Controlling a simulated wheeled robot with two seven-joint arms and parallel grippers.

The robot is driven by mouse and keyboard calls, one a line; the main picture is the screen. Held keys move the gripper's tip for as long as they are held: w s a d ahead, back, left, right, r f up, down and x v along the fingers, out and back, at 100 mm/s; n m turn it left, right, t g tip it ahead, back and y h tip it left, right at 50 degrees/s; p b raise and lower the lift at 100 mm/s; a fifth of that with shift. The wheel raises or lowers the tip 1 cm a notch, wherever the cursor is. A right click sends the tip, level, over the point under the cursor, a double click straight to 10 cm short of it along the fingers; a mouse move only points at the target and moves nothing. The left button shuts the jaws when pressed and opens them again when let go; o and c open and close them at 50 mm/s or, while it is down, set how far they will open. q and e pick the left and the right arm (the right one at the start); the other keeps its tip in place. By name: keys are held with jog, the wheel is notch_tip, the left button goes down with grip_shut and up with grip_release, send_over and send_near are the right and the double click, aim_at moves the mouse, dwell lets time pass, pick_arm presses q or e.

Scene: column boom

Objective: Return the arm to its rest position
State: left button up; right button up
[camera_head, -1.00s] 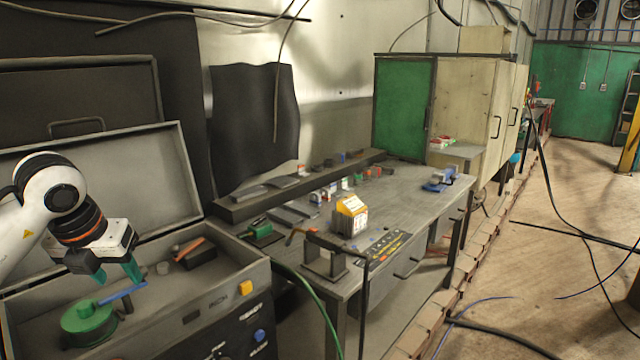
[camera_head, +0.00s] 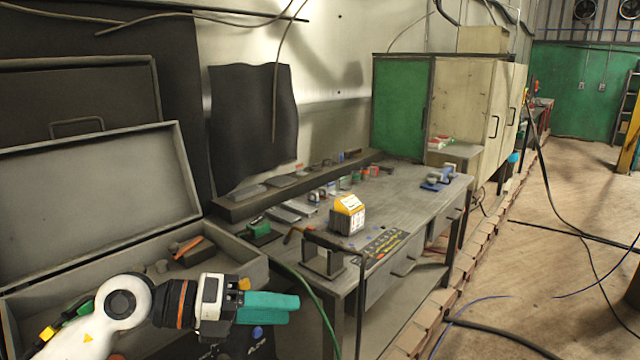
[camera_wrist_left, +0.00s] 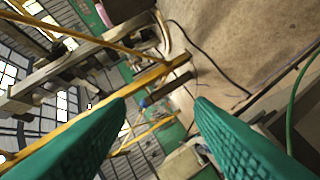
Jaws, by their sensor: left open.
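My left arm comes in at the lower left of the head view, white with orange and black rings. My left gripper (camera_head: 270,307), with teal fingers, points to the right in front of the open grey case (camera_head: 90,190). In the left wrist view its two teal fingers (camera_wrist_left: 160,125) stand apart with nothing between them. In the head view the fingers overlap, so the gap is hard to see there. My right gripper is not in view.
A workbench (camera_head: 400,205) stands right of the case, holding a yellow-topped box (camera_head: 348,214) and a blue item (camera_head: 437,180). A green hose (camera_head: 315,295) hangs near the gripper. A green-doored cabinet (camera_head: 401,107) stands behind. The floor at right is open, with cables.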

pick_arm(q)
notch_tip(320, 180, up, 4)
jog(key=s+d+n+t+h, duration=0.2)
jog(key=n+t+h, duration=0.2)
jog(key=n+h, duration=0.15)
jog(key=w+a+n+t+y, duration=0.35)
jog(key=a+n+t, duration=0.25)
jog(key=n+t, duration=0.55)
jog(key=a+f+n+t+y, duration=0.2)
jog(key=a+f+n+y, duration=0.55)
jog(key=n+y, duration=0.55)
jog(key=s+a+f+n+g+y, duration=0.3)
jog(key=f+n+g+y, duration=0.2)
jog(key=f, duration=0.7)
jog(key=s+f+n+g+h, duration=0.1)
jog(key=s+f+g, duration=0.6)
jog(key=s, duration=0.4)
jog(key=s+f+n+g, duration=0.1)
jog(key=s+f+g, duration=0.4)
jog(key=s+f, duration=0.45)
notch_tip(320, 180, down, 24)
jog(key=s+g, duration=0.2)
jog(key=s+a+f, duration=0.2)
jog(key=s+f, duration=1.4)
jog(key=f, duration=0.1)
jog(key=shift+s+a+f+g, duration=0.15)
jog(key=shift+s+f+g, duration=0.15)
jog(key=shift+f+g, duration=0.15)
